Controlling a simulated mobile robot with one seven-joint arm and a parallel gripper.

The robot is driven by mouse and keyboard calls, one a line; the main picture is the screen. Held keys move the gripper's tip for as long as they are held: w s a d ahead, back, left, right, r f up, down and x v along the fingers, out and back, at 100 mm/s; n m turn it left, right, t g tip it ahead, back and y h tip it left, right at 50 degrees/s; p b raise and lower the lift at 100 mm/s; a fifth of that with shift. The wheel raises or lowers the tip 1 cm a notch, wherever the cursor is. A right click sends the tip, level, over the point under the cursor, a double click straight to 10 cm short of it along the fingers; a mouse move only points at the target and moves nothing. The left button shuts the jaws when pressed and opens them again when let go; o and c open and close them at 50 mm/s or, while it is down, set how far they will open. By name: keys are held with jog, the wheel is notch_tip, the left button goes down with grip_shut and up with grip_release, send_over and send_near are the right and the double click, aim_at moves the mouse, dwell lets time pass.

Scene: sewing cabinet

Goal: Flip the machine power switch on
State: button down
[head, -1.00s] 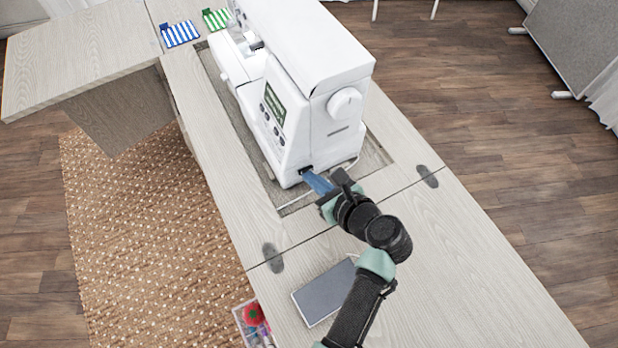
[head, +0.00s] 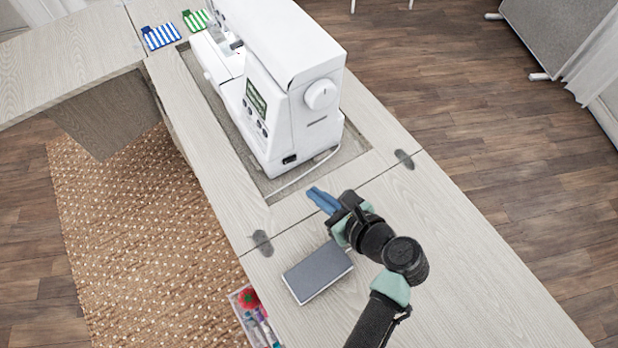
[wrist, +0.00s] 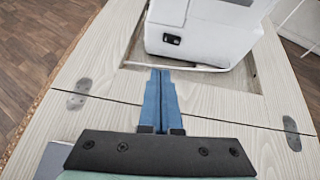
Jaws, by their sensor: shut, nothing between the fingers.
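The white sewing machine (head: 285,90) stands in the recess of the wooden cabinet top. Its black power switch (head: 290,160) is low on the near end, beside the front corner. In the wrist view the switch (wrist: 172,39) shows as a small dark rocker with a light mark; I cannot tell its position for sure. My gripper (head: 313,191) has blue fingers, shut and empty. It is over the cabinet top near the recess edge, apart from the machine. In the wrist view the closed fingertips (wrist: 160,72) point toward the machine, below the switch.
A white cord (head: 305,174) runs from the machine along the recess. A grey box-like item (head: 318,271) lies on the cabinet top beside my arm. A tray of sewing supplies (head: 238,296) is at the front edge. Striped blue (head: 161,37) and green (head: 197,20) pieces lie at the back.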

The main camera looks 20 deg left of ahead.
jog(key=shift+s+a+v, duration=0.1)
jog(key=shift+s+v, duration=0.05)
jog(key=shift+v, duration=0.85)
jog(key=shift+s+a+v, duration=0.15)
jog(key=shift+s+v, duration=0.05)
jog(key=shift+v, duration=0.8)
